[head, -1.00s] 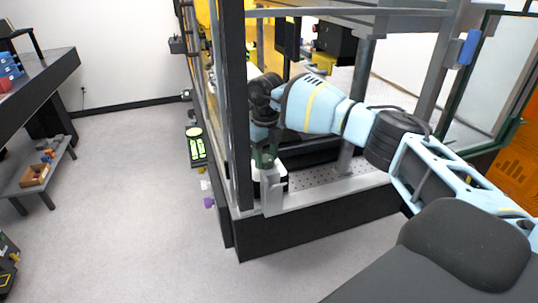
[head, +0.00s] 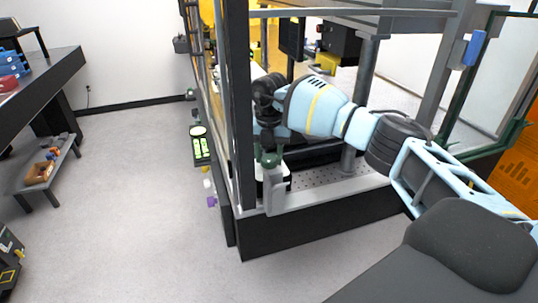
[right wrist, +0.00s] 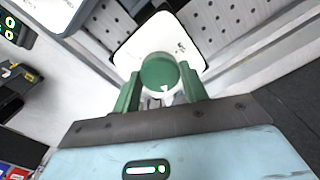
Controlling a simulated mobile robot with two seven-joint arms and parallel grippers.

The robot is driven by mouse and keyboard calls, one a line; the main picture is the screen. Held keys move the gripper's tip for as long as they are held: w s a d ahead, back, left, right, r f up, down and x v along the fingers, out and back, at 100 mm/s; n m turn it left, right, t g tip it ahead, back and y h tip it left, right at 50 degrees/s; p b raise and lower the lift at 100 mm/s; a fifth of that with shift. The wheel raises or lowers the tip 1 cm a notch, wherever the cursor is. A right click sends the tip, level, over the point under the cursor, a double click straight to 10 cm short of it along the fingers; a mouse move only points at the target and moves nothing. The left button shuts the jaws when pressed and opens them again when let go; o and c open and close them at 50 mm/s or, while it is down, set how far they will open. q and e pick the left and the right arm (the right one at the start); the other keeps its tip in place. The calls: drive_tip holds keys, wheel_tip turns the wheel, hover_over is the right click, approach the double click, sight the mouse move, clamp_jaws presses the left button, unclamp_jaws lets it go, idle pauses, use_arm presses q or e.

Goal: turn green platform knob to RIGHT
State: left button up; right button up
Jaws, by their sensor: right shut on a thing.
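The green platform knob (right wrist: 159,70) is round and sits on a white plate (right wrist: 128,50) with small dark markings. A small white mark shows at its lower edge in the right wrist view. My right gripper (right wrist: 161,84) has one green finger on each side of the knob and is shut on it. In the head view my right gripper (head: 270,160) reaches down at the front corner of the machine's base, where I cannot make out the knob apart from the green fingers. My left gripper is in neither view.
A dark upright post (head: 238,110) of the machine frame stands just left of my right gripper. A perforated metal plate (head: 318,178) lies behind it. A purple knob (head: 211,201) and a green-lit panel (head: 201,146) are on the machine's left side.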

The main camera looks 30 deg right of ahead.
sight(269, 158)
drive_tip(key=shift+r+m, duration=0.1)
drive_tip(key=shift+m, duration=1.1)
drive_tip(key=o, duration=1)
drive_tip(key=shift+r, duration=3.9)
drive_tip(key=shift+f, duration=0.1)
